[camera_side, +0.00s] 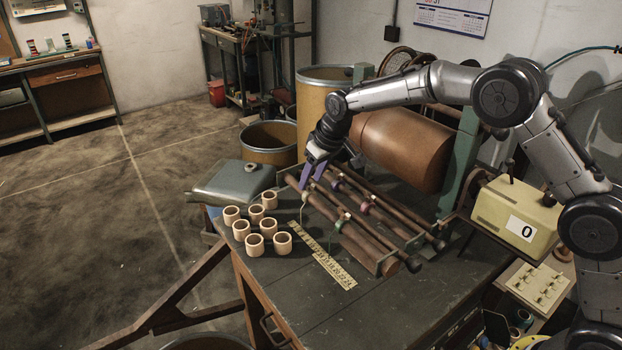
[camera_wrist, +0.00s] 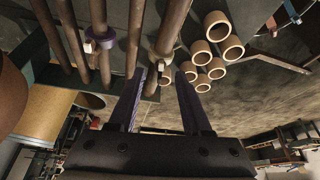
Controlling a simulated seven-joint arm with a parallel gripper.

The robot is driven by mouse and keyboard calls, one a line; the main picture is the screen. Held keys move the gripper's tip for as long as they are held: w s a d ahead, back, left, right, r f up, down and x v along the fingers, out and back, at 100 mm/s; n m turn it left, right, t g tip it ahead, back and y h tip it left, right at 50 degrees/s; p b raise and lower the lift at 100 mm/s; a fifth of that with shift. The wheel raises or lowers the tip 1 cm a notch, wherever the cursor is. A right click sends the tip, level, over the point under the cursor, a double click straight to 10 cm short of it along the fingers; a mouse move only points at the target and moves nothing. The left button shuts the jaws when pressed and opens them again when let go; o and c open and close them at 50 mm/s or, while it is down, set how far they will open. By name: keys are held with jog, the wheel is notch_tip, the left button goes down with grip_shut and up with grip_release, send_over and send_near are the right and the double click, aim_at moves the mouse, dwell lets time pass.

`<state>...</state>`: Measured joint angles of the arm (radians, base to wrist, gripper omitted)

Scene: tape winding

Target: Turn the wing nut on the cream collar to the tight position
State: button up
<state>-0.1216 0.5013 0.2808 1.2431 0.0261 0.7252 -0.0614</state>
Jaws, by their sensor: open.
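My gripper (camera_side: 312,180) has two purple fingers, open and apart, pointing down at the far left end of the rods. In the wrist view the open fingers (camera_wrist: 161,88) show nothing held between them. Several dark rods (camera_side: 385,210) lie side by side on the bench, with small collars on them.
Several pale tape cores (camera_side: 254,244) stand on the bench left of the rods. A yellow ruler strip (camera_side: 325,258) lies in front. A large brown roller (camera_side: 405,146) is behind, and a cream counter box (camera_side: 515,215) showing 0 is at right. The bench front is clear.

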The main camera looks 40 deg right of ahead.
jog(key=shift+w+f, duration=0.25)
jog(key=shift+f, duration=0.2)
grip_shut()
